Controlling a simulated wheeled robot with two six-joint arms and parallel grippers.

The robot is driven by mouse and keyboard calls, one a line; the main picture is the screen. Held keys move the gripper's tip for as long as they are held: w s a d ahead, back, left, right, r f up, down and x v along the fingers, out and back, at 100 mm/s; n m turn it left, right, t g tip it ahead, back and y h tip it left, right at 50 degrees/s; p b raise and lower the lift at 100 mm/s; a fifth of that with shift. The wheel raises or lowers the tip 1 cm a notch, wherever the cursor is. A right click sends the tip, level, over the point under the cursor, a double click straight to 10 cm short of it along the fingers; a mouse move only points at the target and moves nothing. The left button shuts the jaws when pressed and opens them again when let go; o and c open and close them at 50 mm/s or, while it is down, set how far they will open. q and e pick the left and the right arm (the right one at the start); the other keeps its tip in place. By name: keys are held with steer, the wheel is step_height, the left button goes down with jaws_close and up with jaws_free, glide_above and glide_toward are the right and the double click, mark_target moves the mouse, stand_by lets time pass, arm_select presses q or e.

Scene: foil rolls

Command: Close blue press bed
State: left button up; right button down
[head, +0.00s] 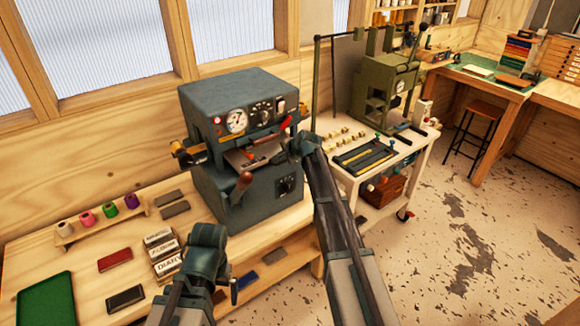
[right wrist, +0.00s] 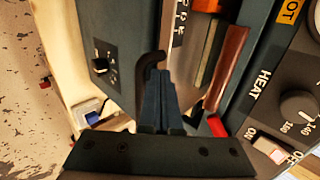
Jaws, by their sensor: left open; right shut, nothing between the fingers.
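The blue-grey press (head: 240,100) stands on the wooden bench, with a gauge and dials on its front. Its bed (head: 240,160) shows as a light metal plate in the front opening, seeming to stick out. A brown handle (head: 242,184) hangs in front below it. My right gripper (right wrist: 160,100) is shut and empty, close to the press's front on its right side; whether it touches is not clear. In the head view its fingertips are hard to make out. My left gripper (head: 234,288) is open and empty, low in front of the press above the bench edge.
Foil rolls (head: 85,218) stand on a small rack at left. Label blocks (head: 163,258), a red block (head: 115,260) and a green tray (head: 46,300) lie on the bench. A green press (head: 382,90) stands on a white cart at right.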

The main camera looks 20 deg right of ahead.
mark_target(270, 151)
steer(key=w, duration=0.2)
steer(key=w+a, duration=0.1)
steer(key=w, duration=0.1)
steer(key=shift+a, duration=0.2)
steer(key=shift+w+r, duration=0.1)
steer(key=shift+w, duration=0.1)
steer(key=shift+a, duration=0.1)
steer(key=shift+r, duration=0.1)
